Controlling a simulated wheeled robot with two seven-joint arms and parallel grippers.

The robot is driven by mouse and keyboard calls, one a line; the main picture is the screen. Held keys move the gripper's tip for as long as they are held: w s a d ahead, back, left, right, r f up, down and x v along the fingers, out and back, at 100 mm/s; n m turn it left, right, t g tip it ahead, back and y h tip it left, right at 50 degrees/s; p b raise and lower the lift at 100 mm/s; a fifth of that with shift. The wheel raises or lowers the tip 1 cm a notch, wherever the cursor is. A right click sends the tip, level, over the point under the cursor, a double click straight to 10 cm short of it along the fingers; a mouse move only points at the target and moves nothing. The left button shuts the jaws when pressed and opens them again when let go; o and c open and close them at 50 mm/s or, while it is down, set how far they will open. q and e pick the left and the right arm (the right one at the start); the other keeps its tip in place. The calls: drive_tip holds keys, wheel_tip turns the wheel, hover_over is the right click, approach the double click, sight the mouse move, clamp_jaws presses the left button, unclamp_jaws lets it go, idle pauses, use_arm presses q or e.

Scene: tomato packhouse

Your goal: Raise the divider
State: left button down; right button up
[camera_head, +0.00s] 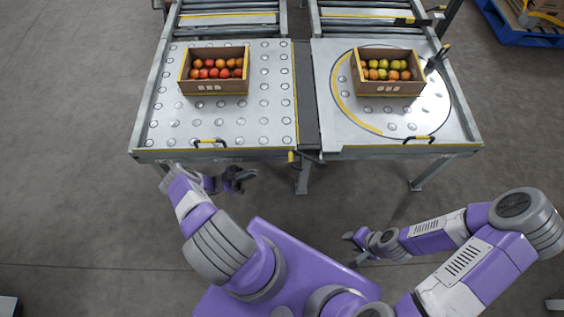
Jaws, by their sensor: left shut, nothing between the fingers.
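A dark upright-running strip (306,95) lies between the two conveyor tables; I cannot tell for sure whether it is the divider or whether it is raised. A small yellow-tipped handle (292,157) sticks out at the front end of this gap. My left gripper (246,179) is shut and empty, in front of the left table's front edge, left of that handle and apart from it. My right gripper (349,247) hangs low in front of the right table, touching nothing that I can see; its fingers are too small to read.
The left ball-studded table (165,115) bears a crate (214,88) of red tomatoes. The right table (460,125), with a round turntable plate, bears a crate (388,89) of greenish and orange tomatoes. Black-and-yellow handles (210,142) (419,138) sit on both front edges. Rollers run behind.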

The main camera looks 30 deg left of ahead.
use_arm(q)
drive_tip(key=x, duration=1.3)
drive_tip(key=shift+w+d+r, duration=0.25)
